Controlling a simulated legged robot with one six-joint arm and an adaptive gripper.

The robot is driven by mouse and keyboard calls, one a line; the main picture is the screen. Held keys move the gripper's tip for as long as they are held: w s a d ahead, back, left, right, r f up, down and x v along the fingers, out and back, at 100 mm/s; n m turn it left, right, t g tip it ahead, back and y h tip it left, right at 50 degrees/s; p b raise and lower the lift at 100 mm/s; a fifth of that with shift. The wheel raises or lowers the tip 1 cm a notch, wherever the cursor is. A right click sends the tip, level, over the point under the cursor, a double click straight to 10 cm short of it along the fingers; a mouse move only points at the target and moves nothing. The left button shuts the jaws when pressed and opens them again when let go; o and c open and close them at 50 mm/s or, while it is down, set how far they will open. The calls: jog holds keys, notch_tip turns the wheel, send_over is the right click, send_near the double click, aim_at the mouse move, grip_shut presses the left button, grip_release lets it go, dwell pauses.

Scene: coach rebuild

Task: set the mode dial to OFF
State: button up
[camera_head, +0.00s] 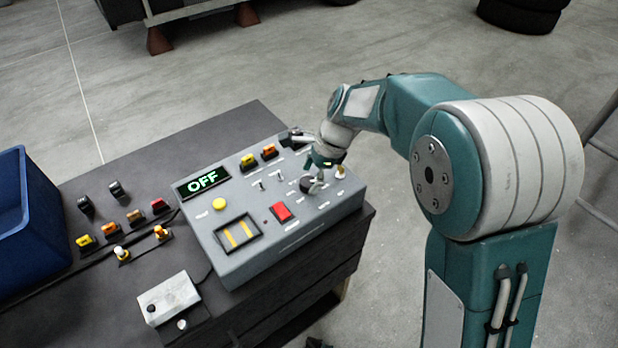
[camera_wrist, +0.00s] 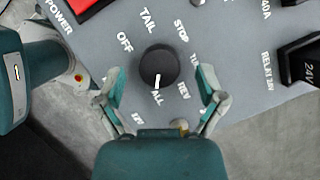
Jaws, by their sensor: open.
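The mode dial (camera_wrist: 158,66) is a round black knob on the grey control panel (camera_head: 285,235). In the wrist view its white mark points down toward the label ALL. The label OFF (camera_wrist: 125,42) is at its upper left, with TAIL, STOP and REV also around it. In the head view the dial (camera_head: 307,185) is partly hidden by my gripper (camera_head: 320,172). My gripper (camera_wrist: 160,82) is open, with one finger on each side of the dial and a visible gap to it. The green display (camera_head: 202,181) reads OFF.
A red rocker switch (camera_head: 282,212), a yellow button (camera_head: 219,203) and small toggles share the panel. A black block (camera_wrist: 302,60) stands right of the dial. Loose coloured parts and a blue bin (camera_head: 25,215) are at the left of the dark bench (camera_head: 130,180).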

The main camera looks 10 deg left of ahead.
jog(key=shift+a+f, duration=0.25)
jog(key=shift+f, duration=0.1)
jog(key=shift+s, duration=0.1)
jog(key=c, duration=1.1)
jog(key=shift+c, duration=0.2)
